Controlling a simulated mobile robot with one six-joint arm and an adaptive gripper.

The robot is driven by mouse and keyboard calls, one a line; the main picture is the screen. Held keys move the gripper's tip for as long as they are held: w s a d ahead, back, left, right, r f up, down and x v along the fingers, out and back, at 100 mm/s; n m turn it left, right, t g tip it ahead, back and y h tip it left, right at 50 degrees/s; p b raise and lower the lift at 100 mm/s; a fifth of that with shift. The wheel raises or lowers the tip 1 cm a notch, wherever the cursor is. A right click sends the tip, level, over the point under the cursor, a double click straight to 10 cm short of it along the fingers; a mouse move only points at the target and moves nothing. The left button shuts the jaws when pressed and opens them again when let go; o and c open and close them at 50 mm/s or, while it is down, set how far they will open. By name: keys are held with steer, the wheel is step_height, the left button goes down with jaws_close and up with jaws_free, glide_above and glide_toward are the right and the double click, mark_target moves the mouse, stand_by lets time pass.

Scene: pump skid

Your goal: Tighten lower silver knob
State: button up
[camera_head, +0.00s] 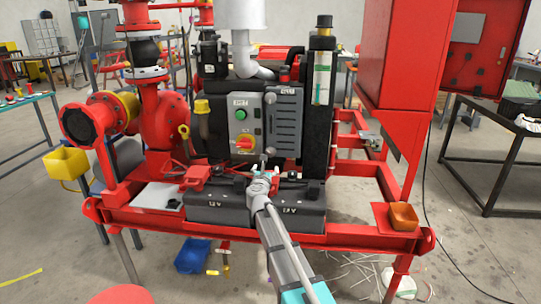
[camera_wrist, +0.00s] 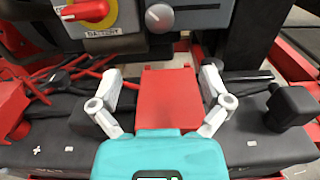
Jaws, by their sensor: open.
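The lower silver knob (camera_wrist: 160,18) is at the top centre of the wrist view, a round grey knob on the panel's lower edge. In the head view it shows at the lower right of the grey control panel (camera_head: 269,151), close to my gripper's tip. The upper silver knob (camera_head: 270,98) is higher on the same panel. My gripper (camera_wrist: 161,78) is open, its two white fingers spread wide with nothing held. In the wrist view the knob lies beyond the fingertips, roughly centred between them. My gripper (camera_head: 263,163) also shows in front of the panel in the head view.
A red-and-yellow rotary switch (camera_wrist: 88,10) is left of the knob. Black batteries (camera_head: 225,205) lie below, with a red block (camera_wrist: 170,95) showing between the fingers and red cables at left. A dark vertical post (camera_wrist: 252,35) stands at right. An orange bin (camera_head: 404,216) is on the skid's right corner.

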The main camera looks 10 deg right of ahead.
mark_target(270, 153)
steer(key=shift+w, duration=0.1)
steer(key=x, duration=1.3)
steer(key=shift+w+d, duration=0.1)
steer(key=shift+w, duration=0.2)
steer(key=shift+r, duration=0.1)
steer(key=c, duration=1.2)
